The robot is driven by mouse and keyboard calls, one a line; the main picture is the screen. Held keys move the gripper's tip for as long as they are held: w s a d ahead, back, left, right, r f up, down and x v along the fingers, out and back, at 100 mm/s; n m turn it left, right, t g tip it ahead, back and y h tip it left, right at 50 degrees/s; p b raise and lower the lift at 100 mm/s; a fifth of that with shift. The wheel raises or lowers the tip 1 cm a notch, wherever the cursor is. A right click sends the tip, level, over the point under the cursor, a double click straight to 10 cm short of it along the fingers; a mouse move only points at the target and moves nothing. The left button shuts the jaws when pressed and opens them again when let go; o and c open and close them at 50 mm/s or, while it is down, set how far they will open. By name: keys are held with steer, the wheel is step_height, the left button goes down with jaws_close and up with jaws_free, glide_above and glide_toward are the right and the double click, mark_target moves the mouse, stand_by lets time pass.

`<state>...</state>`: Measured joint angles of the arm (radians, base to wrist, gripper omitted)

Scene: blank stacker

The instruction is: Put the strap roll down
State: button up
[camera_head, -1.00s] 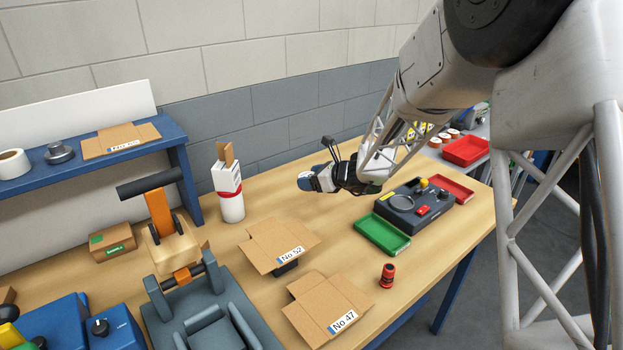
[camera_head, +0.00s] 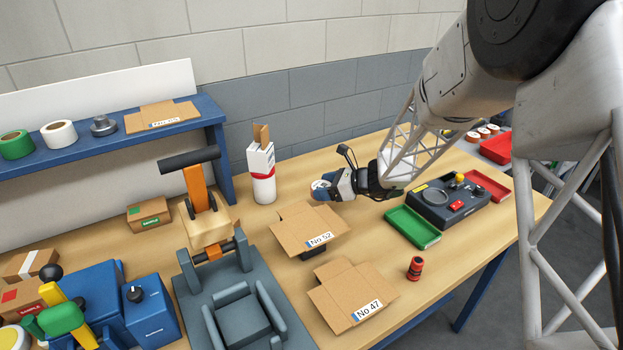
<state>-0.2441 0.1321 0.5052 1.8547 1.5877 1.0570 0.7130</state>
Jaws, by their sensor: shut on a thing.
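My gripper (camera_head: 332,186) hangs over the wooden bench, just behind and above the flattened carton marked No 52 (camera_head: 296,229). It is shut on a small roll, blue with a pale centre, which I take to be the strap roll (camera_head: 319,187). The fingers and the dark wrist hide part of the roll. The gap between the roll and the bench top is hard to judge.
A white bottle-like holder (camera_head: 263,185) stands left of my gripper. Carton No 47 (camera_head: 340,285) and a red-black cylinder (camera_head: 415,268) are in front. A blue shelf (camera_head: 75,155) bears tape rolls.

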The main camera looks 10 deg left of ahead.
glide_above(314, 178)
steer(key=shift+s+f, duration=0.1)
steer(key=shift+f, duration=0.65)
stand_by(0.5)
steer(key=shift+f, duration=1.75)
steer(key=shift+d+f, duration=0.1)
steer(key=o, duration=1)
steer(key=shift+c, duration=0.2)
